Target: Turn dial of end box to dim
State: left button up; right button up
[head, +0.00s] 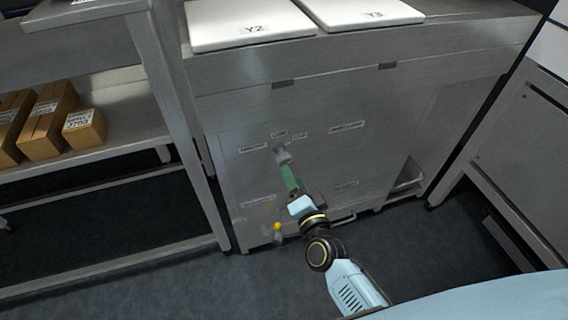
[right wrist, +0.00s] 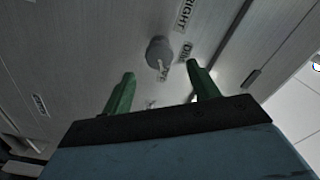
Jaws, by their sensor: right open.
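The dial (head: 283,156) is a small grey knob on the front of the grey metal box (head: 225,155). In the right wrist view the dial (right wrist: 159,52) is ahead of and between the fingertips, apart from both. Labels sit around it: one ends in "RIGHT" (right wrist: 182,14), one seems to read "DIM" (right wrist: 185,51), and a partly hidden one is below the dial. Which label the dial points to I cannot tell. My right gripper (head: 287,167) reaches up to the dial; its green fingers are open and empty in the right wrist view (right wrist: 161,70). My left gripper is out of view.
White lids marked Y2 (head: 240,20) and Y3 (head: 365,10) lie on top of the box. A yellow-topped knob (head: 277,227) is low on its front. Cardboard boxes (head: 45,125) stand on a shelf at left. A grey cabinet (head: 525,150) stands at right.

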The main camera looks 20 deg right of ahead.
aim_at(287, 163)
jog(key=w+b, duration=0.1)
jog(key=w, duration=0.5)
jog(key=shift+a, duration=0.15)
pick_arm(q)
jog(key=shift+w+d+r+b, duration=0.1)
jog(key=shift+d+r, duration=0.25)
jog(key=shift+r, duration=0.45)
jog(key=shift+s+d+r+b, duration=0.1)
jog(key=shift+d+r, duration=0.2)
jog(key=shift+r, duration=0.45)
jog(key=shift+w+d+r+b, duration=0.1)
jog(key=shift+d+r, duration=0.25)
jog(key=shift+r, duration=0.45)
pick_arm(e)
jog(key=shift+w, duration=0.6)
jog(key=c, duration=1)
